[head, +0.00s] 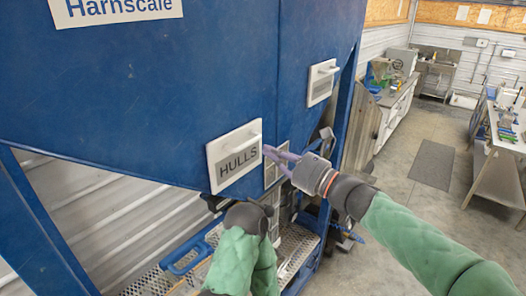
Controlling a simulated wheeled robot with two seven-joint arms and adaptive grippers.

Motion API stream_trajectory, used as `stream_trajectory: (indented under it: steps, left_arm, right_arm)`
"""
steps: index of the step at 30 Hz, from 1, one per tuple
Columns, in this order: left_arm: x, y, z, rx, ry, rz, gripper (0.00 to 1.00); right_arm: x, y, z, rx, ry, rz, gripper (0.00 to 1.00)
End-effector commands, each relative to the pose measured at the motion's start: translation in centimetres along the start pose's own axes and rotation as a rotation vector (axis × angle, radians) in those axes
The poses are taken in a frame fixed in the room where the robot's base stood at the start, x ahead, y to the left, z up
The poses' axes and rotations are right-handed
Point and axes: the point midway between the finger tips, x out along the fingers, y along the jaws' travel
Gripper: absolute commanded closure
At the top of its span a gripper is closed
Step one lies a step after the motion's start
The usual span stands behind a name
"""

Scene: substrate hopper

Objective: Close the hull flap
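The hull flap (236,160) is a white panel marked HULLS, with a white handle bar along its top, low on the blue hopper's front (150,90). It lies at or close to the blue face; I cannot tell whether a gap is behind it. My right gripper (268,152) has purple fingers pointing left, with their tips beside the flap's right edge. I cannot tell whether they touch it, or how far apart they are. My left arm's dark wrist (246,216) is below the flap; its fingers are hidden.
A second white flap (321,82) with a handle is up and right on the hopper. A perforated metal step (296,246) and blue frame legs stand below. A workbench (505,125) is at the far right, with open concrete floor between.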

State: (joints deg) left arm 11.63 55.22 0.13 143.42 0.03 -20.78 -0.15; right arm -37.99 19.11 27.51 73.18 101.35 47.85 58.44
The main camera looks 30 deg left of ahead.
Motion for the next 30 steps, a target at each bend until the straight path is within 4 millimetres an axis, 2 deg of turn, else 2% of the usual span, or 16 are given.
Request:
stream_trajectory:
  steps: [3, 9, 15, 20, 23, 26, 29, 30]
  left_arm:
    - [0.6, -0.2, 0.0, 0.000, -0.001, 0.000, 0.70]
    - [1.1, -0.4, 0.0, 0.000, 0.000, 0.000, 0.70]
    - [1.3, -0.5, -0.1, 0.000, 0.000, 0.000, 0.70]
    - [1.3, -0.5, 0.0, 0.000, -0.001, 0.000, 0.70]
    - [1.4, -0.5, 0.0, 0.000, -0.001, 0.000, 0.70]
    - [1.5, -0.5, 0.0, 0.000, -0.001, 0.000, 0.70]
    - [2.1, -0.8, -0.1, 0.000, 0.000, 0.000, 0.70]
    - [2.5, -0.9, -0.1, 0.000, 0.000, 0.000, 0.70]
  right_arm:
    - [-2.1, -0.1, 1.9, -0.006, -0.004, -0.003, 1.00]
    - [-5.0, -0.1, 4.5, -0.004, -0.002, -0.002, 1.00]
    - [-6.8, -0.1, 6.2, -0.002, -0.001, -0.002, 1.00]
    - [-7.3, -0.1, 6.8, -0.001, -0.001, 0.000, 1.00]
    - [-7.4, -0.1, 6.8, 0.000, 0.000, 0.000, 1.00]
    - [-7.5, -0.4, 5.9, -0.003, 0.013, -0.007, 1.00]
    - [-7.9, -1.4, 2.9, -0.017, 0.061, -0.029, 1.00]
    - [-8.3, -2.1, 1.0, -0.026, 0.092, -0.043, 1.00]
